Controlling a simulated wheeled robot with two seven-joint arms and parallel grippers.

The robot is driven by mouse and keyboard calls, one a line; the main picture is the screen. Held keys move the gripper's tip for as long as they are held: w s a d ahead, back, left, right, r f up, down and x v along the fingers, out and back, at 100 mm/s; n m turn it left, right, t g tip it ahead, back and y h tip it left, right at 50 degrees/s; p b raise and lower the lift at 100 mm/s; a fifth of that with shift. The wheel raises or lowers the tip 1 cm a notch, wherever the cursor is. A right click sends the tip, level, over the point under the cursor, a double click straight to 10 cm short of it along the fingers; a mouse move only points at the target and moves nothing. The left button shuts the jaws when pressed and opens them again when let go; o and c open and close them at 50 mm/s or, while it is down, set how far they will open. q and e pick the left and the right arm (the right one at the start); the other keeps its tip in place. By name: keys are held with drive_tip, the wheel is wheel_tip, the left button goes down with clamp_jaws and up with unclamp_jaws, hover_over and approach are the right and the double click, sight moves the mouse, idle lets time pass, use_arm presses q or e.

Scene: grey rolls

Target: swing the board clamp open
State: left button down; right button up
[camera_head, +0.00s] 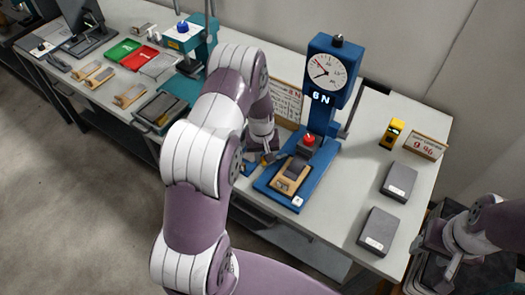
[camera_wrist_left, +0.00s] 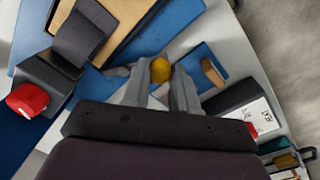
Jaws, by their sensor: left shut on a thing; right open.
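My left gripper (camera_head: 266,158) is beside the base's left side. In the left wrist view its fingers (camera_wrist_left: 158,88) are shut on a yellow knob (camera_wrist_left: 160,68), apparently the clamp's handle; the rest of the clamp is hard to make out. My right gripper (camera_head: 436,246) is open, off the table's right front edge.
Grey boxes (camera_head: 398,181) (camera_head: 378,230), a yellow gauge (camera_head: 392,133) and a "9.96" sign (camera_head: 425,147) stand to the right. Coloured trays (camera_head: 123,49) and wooden pieces lie to the left.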

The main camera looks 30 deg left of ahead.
use_arm(q)
drive_tip(key=n, duration=0.1)
drive_tip(key=d+n, duration=0.1)
drive_tip(key=n, duration=0.1)
drive_tip(key=shift+s+d+p, duration=0.2)
drive_tip(key=shift+s+p, duration=0.1)
drive_tip(key=shift+p, duration=0.05)
drive_tip(key=shift+s+d+n, duration=0.1)
drive_tip(key=shift+d+n, duration=0.35)
drive_tip(key=shift+n, duration=0.75)
drive_tip(key=c, duration=0.9)
unclamp_jaws()
drive_tip(key=shift+d, duration=0.1)
wheel_tip(320, 180, up, 13)
drive_tip(key=b, duration=0.1)
drive_tip(key=shift+s+f, duration=0.15)
drive_tip(key=shift+s, duration=0.15)
